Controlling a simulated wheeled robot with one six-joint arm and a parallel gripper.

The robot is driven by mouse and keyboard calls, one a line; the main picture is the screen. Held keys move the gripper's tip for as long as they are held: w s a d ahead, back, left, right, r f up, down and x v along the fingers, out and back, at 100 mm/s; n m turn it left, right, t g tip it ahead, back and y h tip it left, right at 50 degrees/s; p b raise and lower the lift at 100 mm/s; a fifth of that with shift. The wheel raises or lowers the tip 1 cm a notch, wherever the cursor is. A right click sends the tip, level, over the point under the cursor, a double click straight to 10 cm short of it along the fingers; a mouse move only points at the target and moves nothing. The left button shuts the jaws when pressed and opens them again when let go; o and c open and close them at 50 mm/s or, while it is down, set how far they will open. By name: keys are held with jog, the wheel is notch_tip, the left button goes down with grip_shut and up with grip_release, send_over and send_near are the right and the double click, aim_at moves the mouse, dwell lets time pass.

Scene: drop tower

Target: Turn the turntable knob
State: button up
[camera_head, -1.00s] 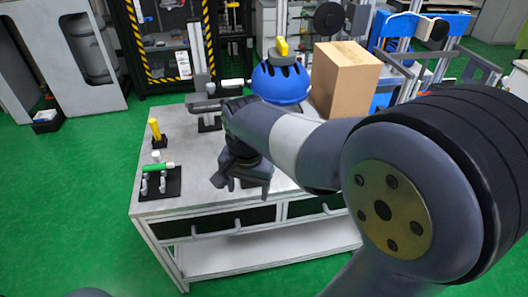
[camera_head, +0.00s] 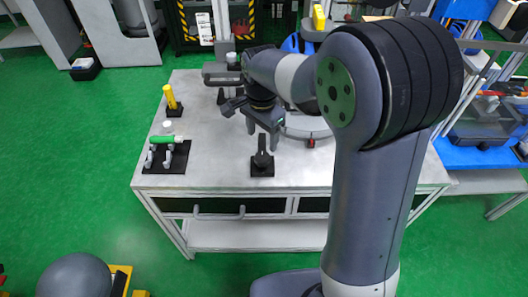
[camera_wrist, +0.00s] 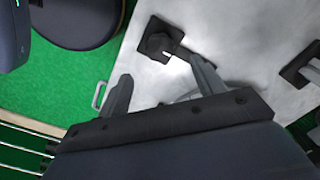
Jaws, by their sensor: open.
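A dark knob (camera_head: 262,160) stands upright on a black square base near the table's front edge. It also shows in the wrist view as a dark knob (camera_wrist: 157,42) with a short arm pointing toward one finger. I cannot tell whether it is the turntable knob. A grey round disc (camera_head: 303,130), perhaps the turntable, is partly hidden behind my arm. My gripper (camera_head: 252,123) is open and empty, above the table and behind the dark knob in the head view. In the wrist view my gripper's fingers (camera_wrist: 164,86) are spread wide, with the knob beyond their tips.
A yellow upright handle (camera_head: 171,98) and a green bar on grey posts (camera_head: 166,140) stand at the table's left. A blue domed thing (camera_head: 291,44) is behind my arm.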

aim_at(262, 157)
notch_tip(262, 157, down, 8)
jog(key=shift+f+b, duration=0.1)
jog(key=shift+b, duration=0.2)
jog(key=shift+c, duration=0.2)
jog(key=c, duration=0.9)
